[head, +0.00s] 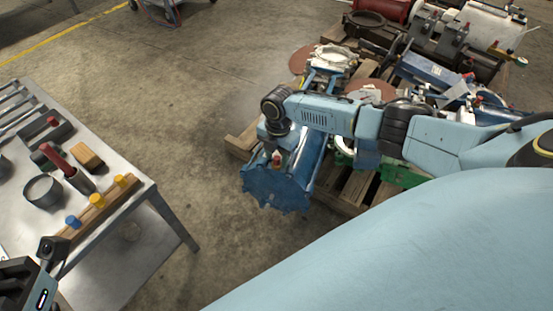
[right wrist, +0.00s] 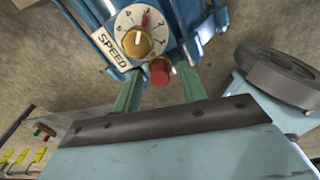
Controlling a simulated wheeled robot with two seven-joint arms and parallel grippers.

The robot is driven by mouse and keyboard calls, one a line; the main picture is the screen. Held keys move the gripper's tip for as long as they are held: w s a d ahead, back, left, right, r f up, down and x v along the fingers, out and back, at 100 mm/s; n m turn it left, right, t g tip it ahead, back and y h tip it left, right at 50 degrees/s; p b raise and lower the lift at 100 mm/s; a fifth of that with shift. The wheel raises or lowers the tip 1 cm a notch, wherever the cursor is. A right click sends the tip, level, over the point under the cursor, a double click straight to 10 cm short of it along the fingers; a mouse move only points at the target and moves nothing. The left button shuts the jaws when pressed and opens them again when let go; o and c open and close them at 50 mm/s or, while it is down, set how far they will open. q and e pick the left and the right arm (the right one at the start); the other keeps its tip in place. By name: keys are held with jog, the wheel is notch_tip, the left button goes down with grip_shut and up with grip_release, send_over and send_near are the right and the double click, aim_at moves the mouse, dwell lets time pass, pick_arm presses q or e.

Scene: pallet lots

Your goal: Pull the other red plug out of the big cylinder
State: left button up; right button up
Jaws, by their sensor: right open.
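The big cylinder (head: 312,160) is blue with a toothed flange (head: 275,188) and lies on the pallet's near left part. In the right wrist view, a red plug (right wrist: 160,71) sticks out of the blue body (right wrist: 185,30), just below a dial. My right gripper (right wrist: 163,78) is open, its two green fingers on either side of the plug with gaps visible. In the head view, my right gripper (head: 276,151) points down over the cylinder, and a bit of red shows there. A dark part of mine is at the lower left, but no left fingers show.
The white speed dial (right wrist: 140,33) with a yellow knob is close beside the plug. The wooden pallet (head: 350,190) holds several other machine parts. A metal table (head: 110,215) with tools and pegs stands left; bare floor lies between.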

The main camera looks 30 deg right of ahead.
aim_at(278, 156)
dwell(0.8)
grip_shut()
jog(key=shift+r+p, duration=0.15)
jog(key=shift+p, duration=0.2)
jog(key=shift+w+d+r+p, duration=0.1)
jog(key=shift+r+p, duration=1.3)
jog(key=shift+d+r+p, duration=0.1)
jog(key=shift+r+p, duration=1.3)
